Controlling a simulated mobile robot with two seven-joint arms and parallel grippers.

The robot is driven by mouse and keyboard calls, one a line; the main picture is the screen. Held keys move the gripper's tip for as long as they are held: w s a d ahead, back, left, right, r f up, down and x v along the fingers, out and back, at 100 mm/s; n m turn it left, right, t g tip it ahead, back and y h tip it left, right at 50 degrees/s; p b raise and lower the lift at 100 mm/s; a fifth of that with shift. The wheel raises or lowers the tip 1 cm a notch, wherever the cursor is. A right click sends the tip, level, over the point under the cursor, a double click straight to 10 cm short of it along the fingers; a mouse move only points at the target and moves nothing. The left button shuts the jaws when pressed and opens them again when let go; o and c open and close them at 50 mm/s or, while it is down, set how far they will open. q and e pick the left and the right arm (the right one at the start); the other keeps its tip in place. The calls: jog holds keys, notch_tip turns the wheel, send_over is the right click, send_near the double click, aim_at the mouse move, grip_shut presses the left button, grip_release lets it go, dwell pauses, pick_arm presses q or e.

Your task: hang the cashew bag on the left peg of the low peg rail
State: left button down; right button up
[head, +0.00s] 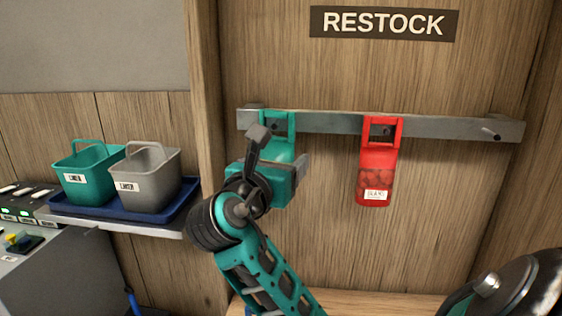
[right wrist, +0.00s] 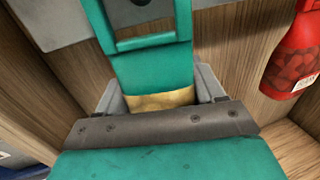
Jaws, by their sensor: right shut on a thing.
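The teal bag (head: 279,151), which I take to be the cashew bag, is upright against the left part of the grey peg rail (head: 335,123). My right gripper (head: 277,163) is shut on its body, below the handle opening. In the right wrist view the bag (right wrist: 150,70) sits between both fingers, with a tan patch low on it. The handle opening lies in front of the rail. A dark round spot, perhaps the left peg (right wrist: 140,2), shows through it; I cannot tell if the handle is over the peg. My left gripper is not in view.
A red bag (head: 375,175) hangs at the rail's middle. The right peg (head: 490,133) is bare. A RESTOCK sign (head: 384,23) is above. On the left, a teal bin (head: 88,178) and a grey bin (head: 146,180) stand on a blue tray (head: 187,203).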

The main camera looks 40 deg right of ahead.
jog(key=o, duration=1.1)
jog(key=shift+o, duration=0.2)
jog(key=v, duration=1.3)
jog(key=shift+a, duration=0.1)
